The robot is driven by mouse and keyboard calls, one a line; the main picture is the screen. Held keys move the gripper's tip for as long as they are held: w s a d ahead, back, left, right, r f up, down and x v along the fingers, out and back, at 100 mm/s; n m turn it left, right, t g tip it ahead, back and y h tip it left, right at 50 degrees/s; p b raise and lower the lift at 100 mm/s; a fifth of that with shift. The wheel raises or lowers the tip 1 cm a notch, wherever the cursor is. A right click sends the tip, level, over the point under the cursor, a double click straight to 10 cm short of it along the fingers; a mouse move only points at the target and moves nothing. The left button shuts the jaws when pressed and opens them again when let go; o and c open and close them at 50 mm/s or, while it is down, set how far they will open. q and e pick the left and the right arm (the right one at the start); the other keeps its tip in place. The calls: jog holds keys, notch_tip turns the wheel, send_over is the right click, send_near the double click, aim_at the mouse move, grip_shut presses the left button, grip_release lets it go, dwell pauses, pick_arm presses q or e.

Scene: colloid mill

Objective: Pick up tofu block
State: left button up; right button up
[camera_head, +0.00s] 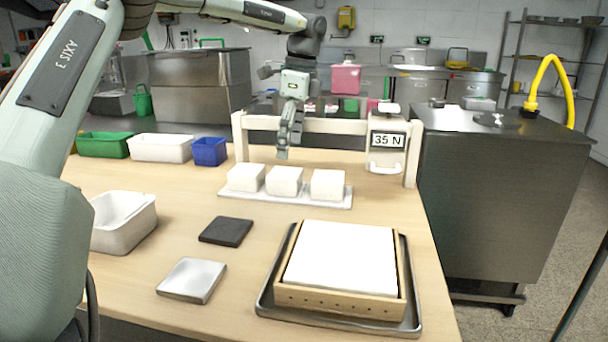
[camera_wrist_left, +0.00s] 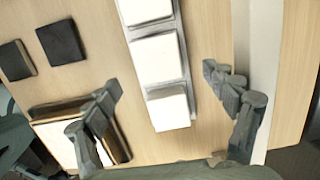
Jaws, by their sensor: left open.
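Three white tofu blocks sit in a row on a white tray (camera_head: 285,197) on the wooden table: a left one (camera_head: 246,177), a middle one (camera_head: 284,181) and a right one (camera_head: 327,185). The blocks also show in the left wrist view, the nearest (camera_wrist_left: 168,112) at the lower centre. My left gripper (camera_head: 283,153) points down above and slightly behind the middle block in the head view. In the left wrist view my left gripper (camera_wrist_left: 163,82) is open, its fingers spread to either side of the row, with nothing held. My right gripper is out of view.
A white frame (camera_head: 240,135) with a "35 N" gauge (camera_head: 387,140) stands behind the tray. A wooden mould with a white top (camera_head: 343,257) lies in front. A dark square (camera_head: 226,231), a pale square (camera_head: 192,279), a white bin (camera_head: 124,222) and a blue bin (camera_head: 209,151) are leftward.

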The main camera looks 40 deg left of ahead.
aim_at(285, 172)
pick_arm(q)
jog(key=shift+w+f, duration=0.15)
jog(key=f, duration=0.2)
jog(key=s+f, duration=0.1)
jog(key=f, duration=0.3)
jog(key=shift+s+a, duration=0.15)
jog(key=shift+a, duration=0.2)
jog(key=shift+a+f, duration=0.1)
jog(key=shift+f, duration=0.5)
jog(key=c, duration=0.8)
jog(key=shift+c, duration=0.6)
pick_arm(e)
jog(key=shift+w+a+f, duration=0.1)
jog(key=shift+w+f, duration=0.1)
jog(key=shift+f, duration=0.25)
